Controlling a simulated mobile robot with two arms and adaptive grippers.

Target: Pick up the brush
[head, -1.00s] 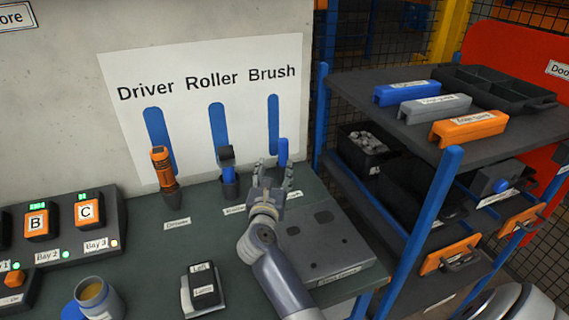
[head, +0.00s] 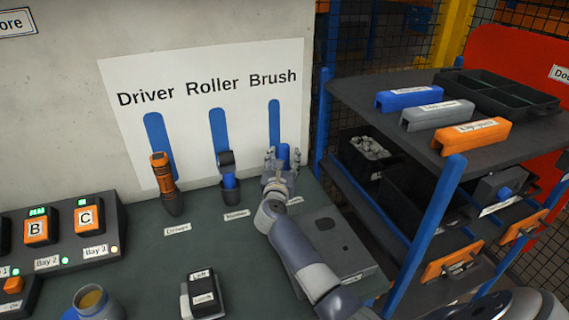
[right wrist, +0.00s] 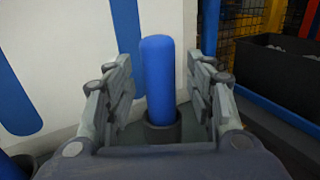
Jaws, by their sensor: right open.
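The brush shows as an upright blue handle (right wrist: 159,80) standing in a dark round holder (right wrist: 162,132) in the right wrist view. In the head view the blue handle (head: 284,153) stands below the word Brush, partly hidden by my gripper. My right gripper (head: 277,156) is open, and in the right wrist view its fingers (right wrist: 160,92) are on either side of the handle, with gaps visible on both sides. The lower part of the brush is hidden in the holder. My left gripper is not in view.
The orange driver (head: 162,173) and the blue roller (head: 228,172) stand in holders to the left. A shelf rack (head: 440,190) with a blue post stands close on the right.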

